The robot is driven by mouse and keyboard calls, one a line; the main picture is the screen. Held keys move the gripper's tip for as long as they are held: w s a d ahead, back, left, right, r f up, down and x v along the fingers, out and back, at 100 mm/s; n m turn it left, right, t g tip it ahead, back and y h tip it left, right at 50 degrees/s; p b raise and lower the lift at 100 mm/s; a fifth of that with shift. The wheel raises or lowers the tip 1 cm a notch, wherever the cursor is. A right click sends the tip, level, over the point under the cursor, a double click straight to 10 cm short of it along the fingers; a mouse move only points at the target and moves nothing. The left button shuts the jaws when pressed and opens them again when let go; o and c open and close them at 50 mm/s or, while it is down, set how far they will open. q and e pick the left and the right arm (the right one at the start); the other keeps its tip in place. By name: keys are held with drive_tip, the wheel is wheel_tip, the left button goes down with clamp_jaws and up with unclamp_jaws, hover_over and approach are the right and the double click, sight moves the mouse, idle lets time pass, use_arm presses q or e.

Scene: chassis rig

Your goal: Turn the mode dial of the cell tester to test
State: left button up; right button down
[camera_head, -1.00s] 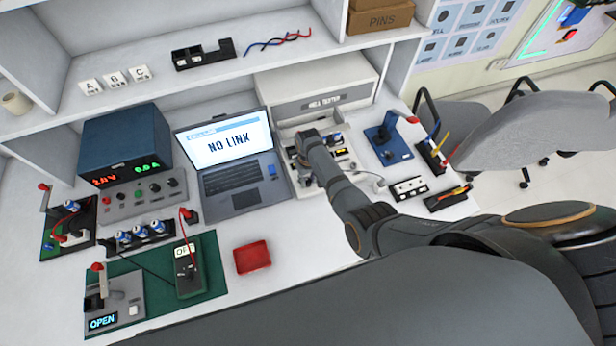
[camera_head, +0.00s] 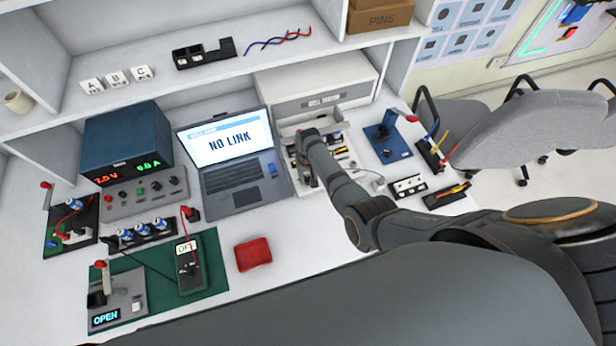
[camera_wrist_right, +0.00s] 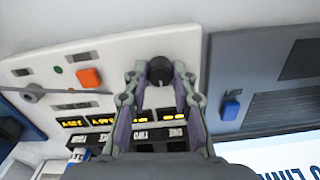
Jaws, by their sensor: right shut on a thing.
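The cell tester (camera_head: 315,82) stands right of the laptop, with its panel and cell slots in front of the upright housing. In the right wrist view the black round mode dial (camera_wrist_right: 159,66) sits on the tester's pale panel (camera_wrist_right: 120,52). My right gripper (camera_wrist_right: 160,78) reaches down to the panel, its two fingers closed on the dial from both sides. In the head view my right wrist hides the dial and the fingertips. The dial's pointer and position marks cannot be read. My left gripper is not in view.
An orange button (camera_wrist_right: 89,78) and lit yellow displays (camera_wrist_right: 105,121) lie near the dial. The laptop (camera_head: 232,165) reading NO LINK is close on the left. A blue fixture (camera_head: 388,140) with a red-knobbed lever stands right. A red tray (camera_head: 253,254) lies in front.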

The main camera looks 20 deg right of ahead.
sight(308, 179)
drive_tip(key=c, duration=1.1)
unclamp_jaws()
wheel_tip(308, 179, up, 12)
drive_tip(key=shift+f, duration=0.1)
